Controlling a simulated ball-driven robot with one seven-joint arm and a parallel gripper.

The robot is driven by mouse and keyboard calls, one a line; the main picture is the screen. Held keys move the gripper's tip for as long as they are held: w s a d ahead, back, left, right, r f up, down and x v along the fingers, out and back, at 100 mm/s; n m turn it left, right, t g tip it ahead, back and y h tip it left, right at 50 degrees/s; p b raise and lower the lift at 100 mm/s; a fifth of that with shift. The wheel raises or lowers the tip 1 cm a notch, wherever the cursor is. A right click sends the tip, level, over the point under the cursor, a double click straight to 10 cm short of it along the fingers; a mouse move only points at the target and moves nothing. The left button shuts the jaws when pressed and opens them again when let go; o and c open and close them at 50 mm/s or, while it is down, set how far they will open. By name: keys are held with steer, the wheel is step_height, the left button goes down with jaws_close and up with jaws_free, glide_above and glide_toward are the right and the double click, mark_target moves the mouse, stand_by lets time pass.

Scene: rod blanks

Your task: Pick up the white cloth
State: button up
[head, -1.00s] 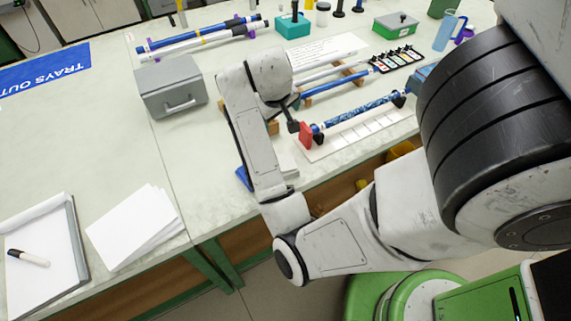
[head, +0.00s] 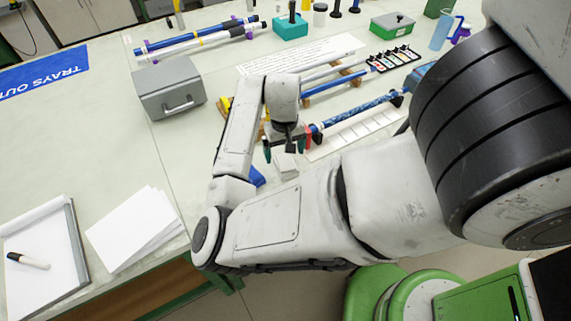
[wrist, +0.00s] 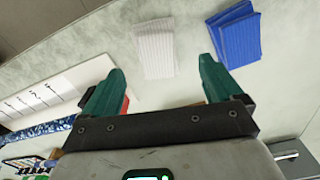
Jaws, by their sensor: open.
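The white cloth (wrist: 154,47) is a small ribbed, folded pad lying flat on the bench in the wrist view. In the head view the white cloth (head: 285,165) lies near the bench's front edge, just below my gripper. My gripper (wrist: 158,82) is open, its two green fingers spread wide, with the cloth beyond and between the fingertips. It also shows in the head view (head: 285,155), above the bench beside the cloth. Nothing is between the fingers.
A folded blue cloth (wrist: 235,36) lies close beside the white one. A white marked strip (head: 355,133) with a blue speckled rod (head: 355,112) lies to the right. A grey box (head: 170,88) stands at left. Paper sheets (head: 135,228) lie at the front left.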

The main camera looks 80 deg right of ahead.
mark_target(285, 162)
steer(key=shift+s+f+p, duration=0.2)
steer(key=shift+f+p, duration=0.3)
steer(key=shift+f, duration=2.15)
steer(key=shift+c, duration=0.3)
steer(key=c, duration=1.1)
